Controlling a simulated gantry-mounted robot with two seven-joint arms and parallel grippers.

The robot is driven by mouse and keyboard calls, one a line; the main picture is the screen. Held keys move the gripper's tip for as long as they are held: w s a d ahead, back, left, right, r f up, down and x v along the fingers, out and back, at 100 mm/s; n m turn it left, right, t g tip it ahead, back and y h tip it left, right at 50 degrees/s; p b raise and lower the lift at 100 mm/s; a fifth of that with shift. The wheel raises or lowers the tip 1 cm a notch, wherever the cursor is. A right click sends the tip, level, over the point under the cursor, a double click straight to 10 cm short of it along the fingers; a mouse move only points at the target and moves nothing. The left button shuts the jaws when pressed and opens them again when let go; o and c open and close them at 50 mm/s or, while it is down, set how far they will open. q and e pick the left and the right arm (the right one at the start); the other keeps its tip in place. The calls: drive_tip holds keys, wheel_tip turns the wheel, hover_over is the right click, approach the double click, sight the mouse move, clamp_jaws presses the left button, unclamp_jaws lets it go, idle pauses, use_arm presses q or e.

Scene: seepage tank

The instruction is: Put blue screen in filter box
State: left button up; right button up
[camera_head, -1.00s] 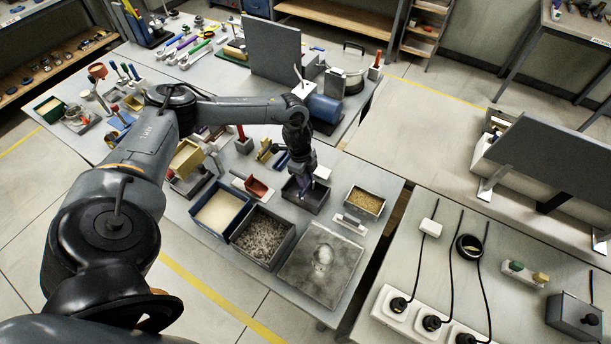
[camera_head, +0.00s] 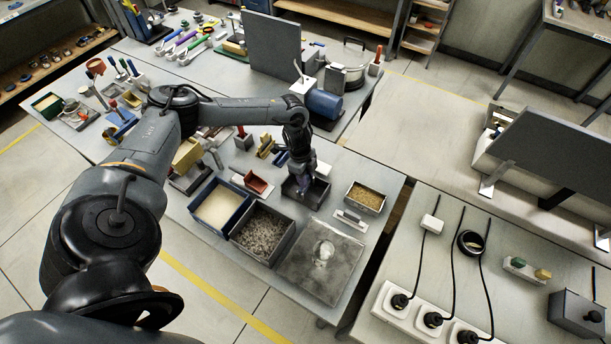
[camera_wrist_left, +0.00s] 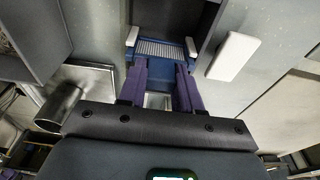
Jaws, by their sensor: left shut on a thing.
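My left gripper (camera_head: 304,188) points down into or just over a dark open box (camera_head: 319,196), which looks like the filter box. In the left wrist view the purple fingers of this gripper (camera_wrist_left: 161,65) are shut on the blue screen (camera_wrist_left: 163,34), a blue frame with a pale ribbed panel. The screen lies at the dark box's opening, between its side walls. I cannot tell whether it is seated or touches the bottom. The gripper hides much of the box in the head view. My right gripper is not in view.
A blue tray of pale sand (camera_head: 219,207), a bin of grey gravel (camera_head: 262,236) and a grey slab (camera_head: 322,262) stand nearby. A box of tan grains (camera_head: 366,197) and a white-handled tool (camera_head: 350,221) lie to the right.

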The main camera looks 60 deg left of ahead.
use_arm(q)
drive_tip(key=shift+f, duration=0.2)
drive_tip(key=o, duration=1.1)
wheel_tip(320, 180, up, 11)
drive_tip(key=a, duration=0.1)
drive_tip(key=shift+s+a+f, duration=0.15)
drive_tip(key=shift+s+a, duration=0.05)
drive_tip(key=shift+s, duration=0.2)
